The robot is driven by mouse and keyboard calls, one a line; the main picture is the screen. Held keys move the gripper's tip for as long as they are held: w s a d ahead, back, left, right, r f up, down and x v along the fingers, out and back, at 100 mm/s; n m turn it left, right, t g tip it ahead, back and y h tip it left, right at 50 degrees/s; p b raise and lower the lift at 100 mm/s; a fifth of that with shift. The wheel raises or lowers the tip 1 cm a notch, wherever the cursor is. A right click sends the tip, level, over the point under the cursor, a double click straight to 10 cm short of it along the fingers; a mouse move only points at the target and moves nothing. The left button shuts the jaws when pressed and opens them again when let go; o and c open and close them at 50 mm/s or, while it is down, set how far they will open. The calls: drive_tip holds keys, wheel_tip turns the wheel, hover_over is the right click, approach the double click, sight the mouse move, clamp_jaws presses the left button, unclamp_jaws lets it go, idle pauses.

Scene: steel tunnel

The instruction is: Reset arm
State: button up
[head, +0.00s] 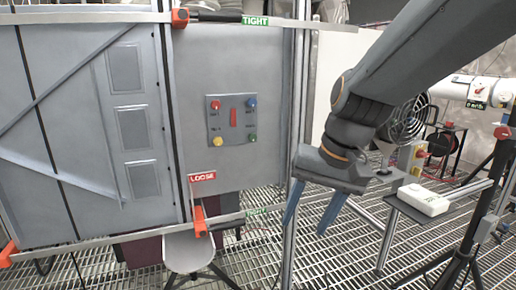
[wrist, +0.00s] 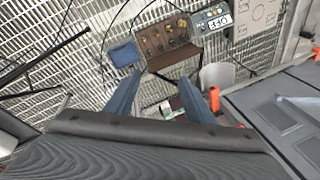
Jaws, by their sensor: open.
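My gripper (head: 312,212) hangs at the right of the grey panel in the head view, pointing down, with its two blue fingers spread apart. My dark grey arm comes in from the upper right. In the wrist view my gripper (wrist: 158,98) shows open with nothing between its fingers, above the grating floor. It appears apart from the panel and the things around it.
A grey panel (head: 258,75) bears a button plate (head: 232,120). Red latches include one with a LOOSE tag (head: 202,177). A stool (head: 188,252) stands below. A white box (head: 424,199) sits on a small shelf at right. A brown rack (wrist: 168,45) lies beyond the fingers.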

drive_tip(key=s+d+f+n+g+h, duration=0.2)
drive_tip(key=s+d+f+n, duration=0.1)
drive_tip(key=s+f, duration=0.5)
drive_tip(key=s+d+r+m+p, duration=0.1)
drive_tip(key=d+r+p, duration=0.5)
drive_tip(key=p, duration=0.7)
drive_tip(key=shift+s+d+r+h, duration=0.25)
drive_tip(key=shift+s+r+h, duration=0.05)
drive_tip(key=shift+s+r, duration=0.25)
